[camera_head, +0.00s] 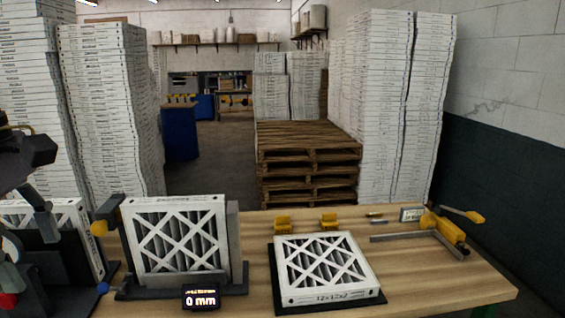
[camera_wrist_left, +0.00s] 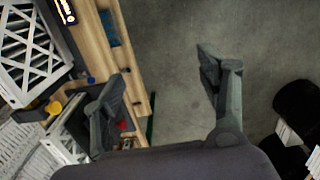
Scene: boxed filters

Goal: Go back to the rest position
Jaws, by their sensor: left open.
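My left gripper (camera_head: 38,198) is at the left edge of the head view, partly cut off, in front of a white-framed filter (camera_head: 80,218) at the table's left end. In the left wrist view my left gripper (camera_wrist_left: 162,70) has its fingers wide apart, with nothing between them but floor and the table edge beyond. My right gripper is not in view. A filter (camera_head: 180,240) stands upright in a black holder, and another filter (camera_head: 322,262) lies flat on a black base. A white-framed filter (camera_wrist_left: 32,50) also shows at the wrist view's upper left.
The wooden table (camera_head: 420,290) carries a display (camera_head: 201,298) reading 0 mm, yellow blocks (camera_head: 283,223) and a yellow-and-grey clamp (camera_head: 450,232). Behind it are stacked pallets (camera_head: 308,160) and tall box stacks (camera_head: 385,110). In the wrist view, bare floor (camera_wrist_left: 265,50) lies beside the table.

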